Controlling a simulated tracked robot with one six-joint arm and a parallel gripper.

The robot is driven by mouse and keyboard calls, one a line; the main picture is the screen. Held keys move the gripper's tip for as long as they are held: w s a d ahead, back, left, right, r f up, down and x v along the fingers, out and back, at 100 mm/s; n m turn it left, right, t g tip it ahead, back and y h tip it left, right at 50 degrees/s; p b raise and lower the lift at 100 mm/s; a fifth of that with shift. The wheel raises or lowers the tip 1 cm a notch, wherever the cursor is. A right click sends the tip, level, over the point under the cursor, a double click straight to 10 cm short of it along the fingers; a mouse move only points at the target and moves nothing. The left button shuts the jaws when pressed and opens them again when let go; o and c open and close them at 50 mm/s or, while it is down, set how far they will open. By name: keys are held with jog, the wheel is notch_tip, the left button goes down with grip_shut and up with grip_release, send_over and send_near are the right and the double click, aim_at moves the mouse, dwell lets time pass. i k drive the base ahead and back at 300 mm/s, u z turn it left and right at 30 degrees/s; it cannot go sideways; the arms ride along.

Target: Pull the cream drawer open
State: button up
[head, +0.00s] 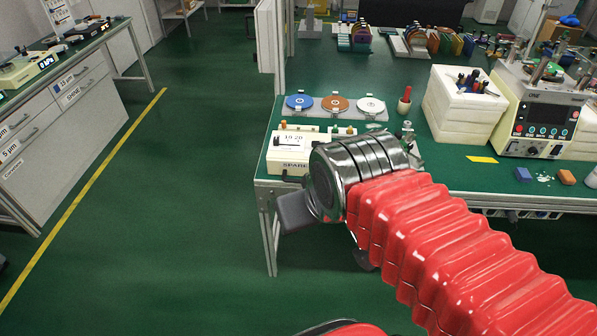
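Shut off-white drawers with bar handles sit under the left bench; one is the labelled drawer (80,87). I cannot tell which of these is the cream drawer. My gripper (296,212) is a dark grey end beyond the metal wrist, in front of the bench edge and below the cream box. It appears empty; its finger gap is not visible.
The right bench (440,185) carries coloured discs on a tray (335,113), a red-handled tool (404,100), a white block stack (462,103) and a control unit (540,115). A bench leg (268,235) stands near my gripper. Green floor (185,160) between the benches is clear.

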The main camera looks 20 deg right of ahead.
aim_at(282, 167)
jog(key=z, duration=0.45)
jog(key=i, duration=1)
jog(key=z, duration=1.3)
jog(key=k, duration=0.65)
